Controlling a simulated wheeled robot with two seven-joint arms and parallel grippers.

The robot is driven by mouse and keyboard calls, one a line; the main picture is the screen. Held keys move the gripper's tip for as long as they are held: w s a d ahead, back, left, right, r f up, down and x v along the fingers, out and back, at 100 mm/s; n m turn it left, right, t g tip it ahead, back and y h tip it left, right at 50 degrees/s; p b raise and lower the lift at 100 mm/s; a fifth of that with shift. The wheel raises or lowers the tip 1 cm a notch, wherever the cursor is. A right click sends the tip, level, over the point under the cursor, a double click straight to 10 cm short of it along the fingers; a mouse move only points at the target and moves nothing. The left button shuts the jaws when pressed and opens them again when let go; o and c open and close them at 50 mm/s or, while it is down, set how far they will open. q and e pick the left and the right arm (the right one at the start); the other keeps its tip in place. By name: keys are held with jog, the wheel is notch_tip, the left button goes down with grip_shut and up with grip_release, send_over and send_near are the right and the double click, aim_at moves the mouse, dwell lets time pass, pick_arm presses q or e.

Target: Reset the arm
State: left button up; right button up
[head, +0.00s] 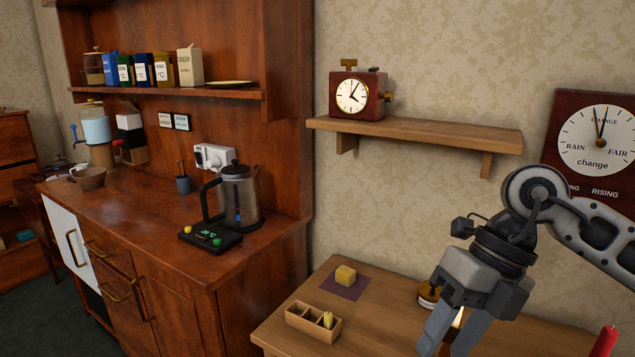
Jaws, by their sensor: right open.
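My right arm comes in from the right edge in the head view. Its gripper (455,335) hangs down, fingers apart and empty, above the right part of the low wooden table (276,330). The fingertips reach towards the bottom edge of the picture. The gripper partly hides a small round jar-like object (428,294) on the table. My left gripper is not in view.
A divided wooden box (312,322) stands nearby. A red object (604,342) is at lower right. A clock (352,95) stands on the wall shelf (420,132). A kettle (240,192) stands on the cabinet; a barometer (590,155) hangs behind my arm.

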jog(key=s+a+r+m+g+y, duration=0.1)
jog(key=s+a+y, duration=0.2)
jog(key=a+y, duration=0.45)
jog(key=s+a+r+m+g+y, duration=0.1)
jog(key=s+a+r+y, duration=0.1)
jog(key=a+y, duration=0.55)
jog(key=w+d+f+m+t, duration=0.1)
jog(key=w+f+m+t, duration=0.15)
jog(key=m+t, duration=0.65)
jog(key=w+d+f+m+t, duration=0.15)
jog(key=w+m+t, duration=0.25)
jog(key=m+t, duration=0.5)
jog(key=d+f+m+t+h, duration=0.3)
jog(key=d+f+m+h, duration=0.3)
jog(key=f+m+h, duration=0.5)
jog(key=s+d+f+m+g+h, duration=0.2)
jog(key=s+f+g, duration=0.1)
jog(key=s+f, duration=0.3)
jog(key=s+d+f+m+g+h, duration=0.3)
jog(key=s+f, duration=0.2)
jog(key=f, duration=0.6)
jog(key=shift+s+m+g, duration=0.3)
jog(key=shift+s+g, duration=0.05)
jog(key=shift+g, duration=0.05)
